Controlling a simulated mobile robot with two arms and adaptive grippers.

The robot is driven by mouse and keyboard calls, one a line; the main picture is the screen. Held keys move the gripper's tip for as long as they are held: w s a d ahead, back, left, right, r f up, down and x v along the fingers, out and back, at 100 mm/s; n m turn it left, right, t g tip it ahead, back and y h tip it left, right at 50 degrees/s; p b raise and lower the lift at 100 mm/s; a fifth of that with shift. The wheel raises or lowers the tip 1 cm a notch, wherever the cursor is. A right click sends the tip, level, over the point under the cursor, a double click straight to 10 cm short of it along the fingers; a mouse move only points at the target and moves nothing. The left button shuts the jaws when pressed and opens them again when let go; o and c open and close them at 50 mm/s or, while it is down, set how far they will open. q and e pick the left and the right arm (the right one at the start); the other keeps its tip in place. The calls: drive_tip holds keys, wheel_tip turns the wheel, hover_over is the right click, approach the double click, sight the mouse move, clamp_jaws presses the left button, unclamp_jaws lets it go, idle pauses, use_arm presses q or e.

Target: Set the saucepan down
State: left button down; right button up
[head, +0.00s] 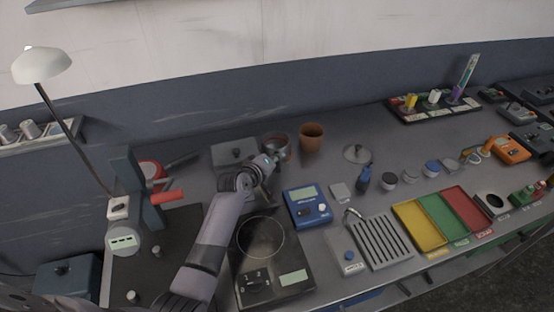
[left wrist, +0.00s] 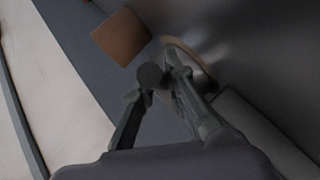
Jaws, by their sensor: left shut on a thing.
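The saucepan (head: 276,146), a round metal pot with a brownish inside, is at the back of the bench, just left of a terracotta pot (head: 311,137). My left gripper (head: 264,168) is on its near side, shut on what looks like its handle, which the fingers mostly hide. In the left wrist view the fingers (left wrist: 160,82) close around a dark round end, with the saucepan's curved rim (left wrist: 190,55) just beyond. I cannot tell whether its base touches the bench. My right gripper is not in view.
A hot plate (head: 291,277) lies in front, partly behind my left arm. A blue meter (head: 307,206) and a loose lid (head: 356,153) are to the right.

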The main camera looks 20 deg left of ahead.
use_arm(q)
drive_tip(key=shift+r, duration=0.1)
drive_tip(key=c, duration=2.1)
unclamp_jaws()
drive_tip(key=shift+f, duration=0.2)
drive_tip(key=o, duration=0.5)
drive_tip(key=shift+c, duration=0.2)
drive_tip(key=shift+s+r, duration=0.1)
drive_tip(key=shift+r, duration=0.1)
drive_tip(key=v, duration=1.2)
drive_tip(key=shift+b, duration=0.4)
drive_tip(key=shift+d, duration=0.1)
